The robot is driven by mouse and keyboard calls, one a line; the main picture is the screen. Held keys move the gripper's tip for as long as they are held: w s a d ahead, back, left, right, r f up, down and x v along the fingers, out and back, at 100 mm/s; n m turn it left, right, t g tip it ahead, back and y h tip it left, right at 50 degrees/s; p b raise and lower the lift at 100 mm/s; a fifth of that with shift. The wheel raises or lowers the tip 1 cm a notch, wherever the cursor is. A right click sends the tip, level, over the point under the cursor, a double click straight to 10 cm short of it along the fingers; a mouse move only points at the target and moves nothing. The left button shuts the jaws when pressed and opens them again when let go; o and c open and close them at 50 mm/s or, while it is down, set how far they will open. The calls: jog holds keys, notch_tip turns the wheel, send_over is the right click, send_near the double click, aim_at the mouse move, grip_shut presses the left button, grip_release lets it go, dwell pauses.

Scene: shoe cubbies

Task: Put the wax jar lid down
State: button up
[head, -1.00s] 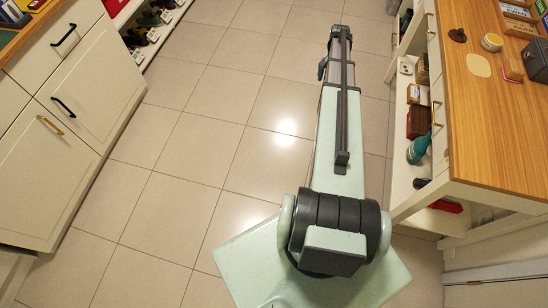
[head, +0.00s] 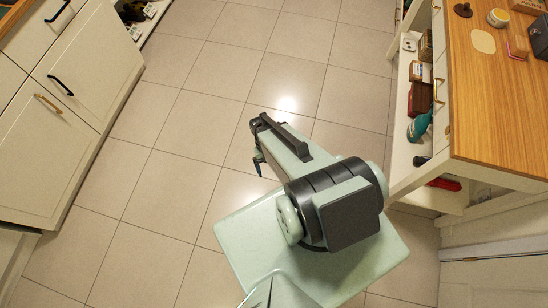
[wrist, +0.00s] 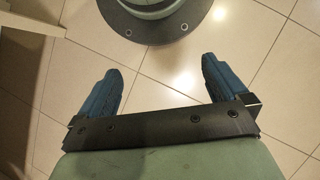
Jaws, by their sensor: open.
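My gripper (wrist: 162,76) is open in the wrist view, its two blue fingers wide apart with only floor and a round dark base plate beyond them. It holds nothing. In the head view its blue fingertips (head: 259,162) show at the arm's far end, low over the floor and well left of the counter. On the wooden counter at the top right, a small white jar with a yellowish top (head: 498,17) stands beside a dark brown round piece (head: 463,10). That piece may be the wax jar lid, but it is too small to be sure. My gripper is far from both.
A cream pad (head: 483,41) lies bare on the wooden counter (head: 500,120). A dark box (head: 540,35) stands at its right edge. Open shelves below hold a teal bottle (head: 420,125) and boxes. White cabinets (head: 65,100) stand left. The tiled floor between is clear.

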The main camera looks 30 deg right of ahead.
jog(key=s+a+n, duration=0.2)
jog(key=s+a, duration=0.2)
jog(key=s, duration=0.5)
jog(key=shift+g+h, duration=0.4)
